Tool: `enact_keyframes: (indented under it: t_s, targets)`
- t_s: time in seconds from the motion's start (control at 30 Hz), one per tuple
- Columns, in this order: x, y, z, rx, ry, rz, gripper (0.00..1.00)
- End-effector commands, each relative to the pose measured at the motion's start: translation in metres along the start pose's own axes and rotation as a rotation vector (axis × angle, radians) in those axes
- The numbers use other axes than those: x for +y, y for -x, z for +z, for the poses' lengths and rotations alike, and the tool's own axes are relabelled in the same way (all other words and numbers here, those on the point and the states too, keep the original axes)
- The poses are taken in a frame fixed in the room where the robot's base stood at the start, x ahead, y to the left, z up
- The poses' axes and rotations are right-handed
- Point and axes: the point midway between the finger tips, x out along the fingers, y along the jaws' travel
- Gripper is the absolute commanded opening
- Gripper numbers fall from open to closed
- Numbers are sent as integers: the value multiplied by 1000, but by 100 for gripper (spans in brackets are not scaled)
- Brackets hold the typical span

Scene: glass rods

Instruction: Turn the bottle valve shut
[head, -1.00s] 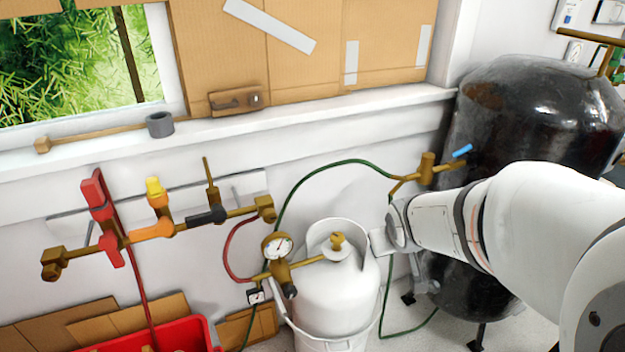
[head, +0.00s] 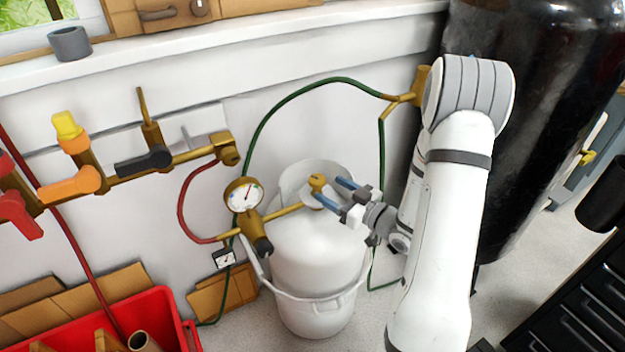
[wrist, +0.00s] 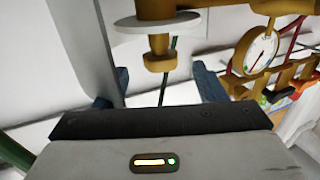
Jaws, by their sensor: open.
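The white gas bottle (head: 315,262) stands upright in the middle of the head view, with a raised collar around its top. Its brass valve (head: 317,183) sits on top, joined by a brass pipe to the round gauge (head: 243,195). My gripper (head: 329,190) is open, its two blue-grey fingers pointing left at the valve from the right. In the wrist view the brass valve (wrist: 158,60) and a pale disc (wrist: 155,22) show beyond the empty gap between the fingers (wrist: 160,82). I cannot tell whether the fingertips reach around the valve. No contact is visible.
A green hose (head: 300,96) arches behind the bottle. A red hose (head: 186,205) and a wall pipe with handles (head: 145,160) are at left. A red crate (head: 165,310) stands at lower left, a large black tank (head: 535,130) at right. Some floor is clear at front.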

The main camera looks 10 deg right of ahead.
Motion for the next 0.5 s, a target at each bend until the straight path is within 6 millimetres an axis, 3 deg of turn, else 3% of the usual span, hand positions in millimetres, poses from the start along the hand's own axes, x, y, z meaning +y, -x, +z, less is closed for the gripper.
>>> enact_keyframes:
  t_s: [0.3, 0.5]
  targets:
    - [-1, -48, 0, 4, 0, -5, 65]
    - [0, -69, 0, 2, 0, -1, 65]
